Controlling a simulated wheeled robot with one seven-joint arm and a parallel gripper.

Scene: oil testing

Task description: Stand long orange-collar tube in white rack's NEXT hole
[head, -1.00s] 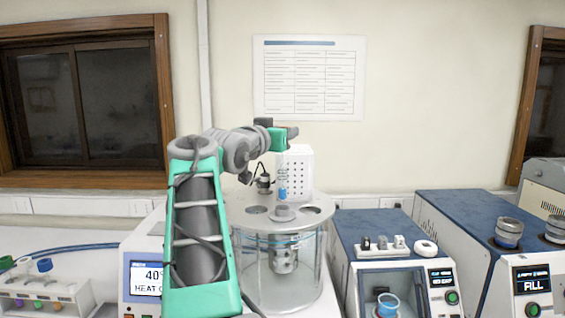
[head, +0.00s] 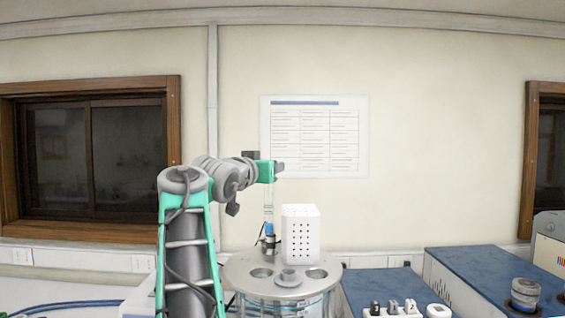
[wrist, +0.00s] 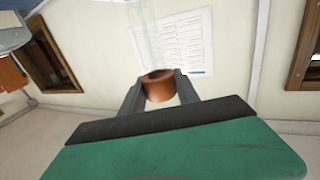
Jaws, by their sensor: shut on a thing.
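My gripper (head: 278,168) is raised above the round lid of the glass bath in the head view. In the wrist view my gripper (wrist: 159,90) is shut around the orange collar (wrist: 158,87) of a long clear tube (wrist: 143,38).
The bath lid (head: 240,272) has several holes and carries a white perforated box (head: 301,240) just right of the tube. Blue-topped machines (head: 465,272) stand to the right.

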